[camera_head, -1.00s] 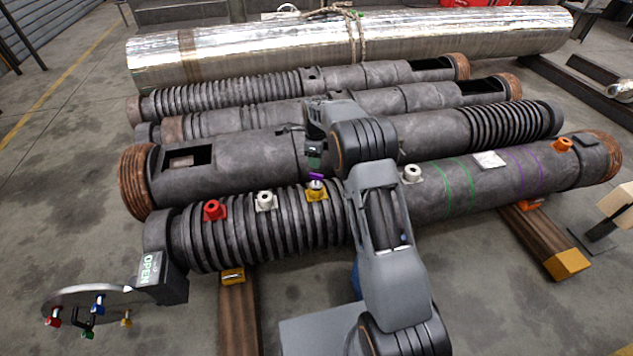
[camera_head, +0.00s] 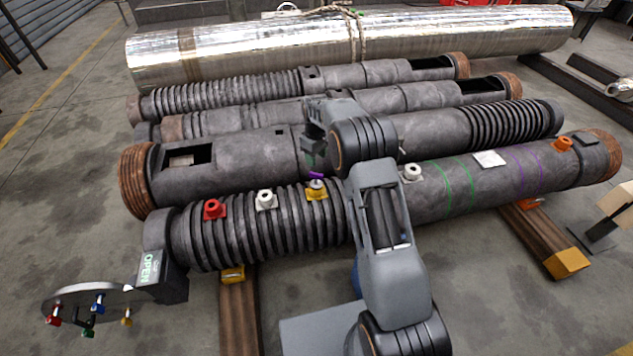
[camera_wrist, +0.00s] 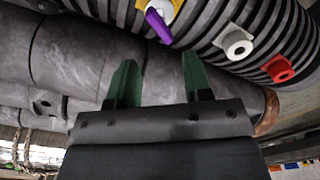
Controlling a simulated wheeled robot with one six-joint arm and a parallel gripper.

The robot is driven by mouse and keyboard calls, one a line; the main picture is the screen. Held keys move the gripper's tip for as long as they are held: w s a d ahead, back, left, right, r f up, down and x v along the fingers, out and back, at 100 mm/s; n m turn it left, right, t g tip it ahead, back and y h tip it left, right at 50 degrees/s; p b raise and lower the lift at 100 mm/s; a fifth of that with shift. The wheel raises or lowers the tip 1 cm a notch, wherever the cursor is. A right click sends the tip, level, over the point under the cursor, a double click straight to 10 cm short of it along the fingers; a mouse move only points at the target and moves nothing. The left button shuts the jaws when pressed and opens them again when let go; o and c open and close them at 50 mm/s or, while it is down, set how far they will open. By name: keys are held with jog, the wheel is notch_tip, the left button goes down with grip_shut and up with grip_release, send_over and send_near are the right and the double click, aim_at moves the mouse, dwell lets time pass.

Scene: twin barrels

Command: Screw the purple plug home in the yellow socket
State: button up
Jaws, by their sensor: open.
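The purple plug (camera_head: 316,175) stands at the yellow socket (camera_head: 317,193) on the front barrel, with a grey part between purple and yellow. How deep it sits I cannot tell. In the wrist view the purple part (camera_wrist: 159,26) is a slim bar slanting across the pale top at the yellow socket (camera_wrist: 176,8), at the upper edge of the picture. My gripper (camera_head: 313,158) is just above and behind the plug in the head view. In the wrist view its green fingers (camera_wrist: 158,64) are spread apart with nothing between them, and the plug lies beyond their tips.
A red socket (camera_head: 214,209) and a white socket (camera_head: 265,200) sit left of the yellow one; another white one (camera_head: 411,172) and an orange one (camera_head: 562,144) lie right. A round rack with coloured pieces (camera_head: 92,302) and an OPEN sign (camera_head: 151,267) stand at left.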

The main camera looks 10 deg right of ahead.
aim_at(316, 173)
jog(key=n, duration=0.5)
jog(key=shift+f+b, duration=2.4)
jog(key=shift+f, duration=2.85)
jog(key=shift+c, duration=0.4)
grip_shut()
